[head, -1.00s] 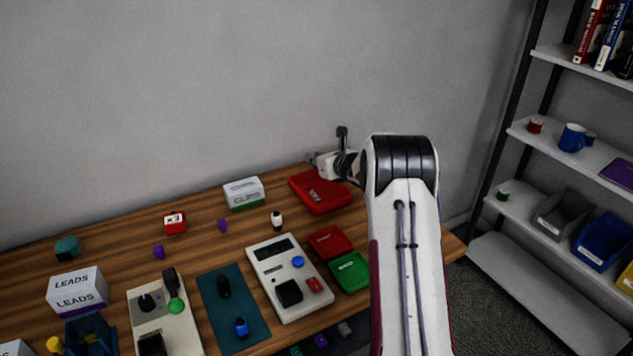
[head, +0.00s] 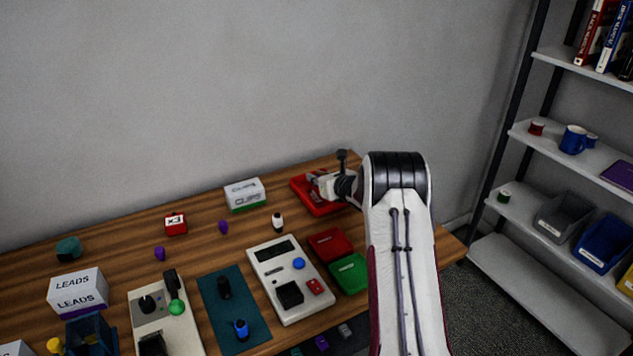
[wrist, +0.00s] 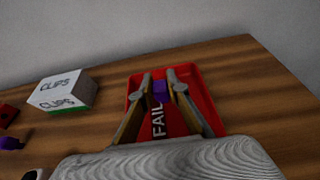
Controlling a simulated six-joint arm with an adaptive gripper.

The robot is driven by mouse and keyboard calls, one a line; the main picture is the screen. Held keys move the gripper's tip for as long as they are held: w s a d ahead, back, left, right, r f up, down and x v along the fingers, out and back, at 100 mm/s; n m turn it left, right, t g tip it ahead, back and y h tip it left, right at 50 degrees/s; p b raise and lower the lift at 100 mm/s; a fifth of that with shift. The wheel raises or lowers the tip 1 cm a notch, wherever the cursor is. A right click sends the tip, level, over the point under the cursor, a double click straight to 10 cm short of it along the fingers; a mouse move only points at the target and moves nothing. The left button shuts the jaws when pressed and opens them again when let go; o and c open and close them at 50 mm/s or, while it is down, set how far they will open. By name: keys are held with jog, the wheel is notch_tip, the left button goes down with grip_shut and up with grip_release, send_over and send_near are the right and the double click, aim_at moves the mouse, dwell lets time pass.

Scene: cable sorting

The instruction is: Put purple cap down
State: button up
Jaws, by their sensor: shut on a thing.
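A purple cap (wrist: 160,91) is between the two fingertips of my gripper (wrist: 160,81) in the wrist view, and the gripper is shut on it. The fingers and cap are over the red tray (wrist: 196,88), which has the word FAIL on its floor. I cannot tell whether the cap touches the tray floor. In the head view, my gripper (head: 316,182) is low at the red tray (head: 330,209), and the cap in it cannot be made out.
A white CLIPS box (head: 244,195) stands left of the tray. Two other purple pieces (head: 223,227) (head: 159,254) lie on the wooden table. A smaller red tray (head: 327,243), a green tray (head: 349,273) and a grey device (head: 290,279) are nearer. Bare wood surrounds the red tray.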

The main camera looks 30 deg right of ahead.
jog(key=shift+f, duration=0.85)
jog(key=shift+f, duration=0.15)
jog(key=o, duration=0.9)
jog(key=shift+c, duration=0.2)
jog(key=shift+r, duration=0.2)
jog(key=shift+v, duration=5.95)
jog(key=shift+r, duration=0.15)
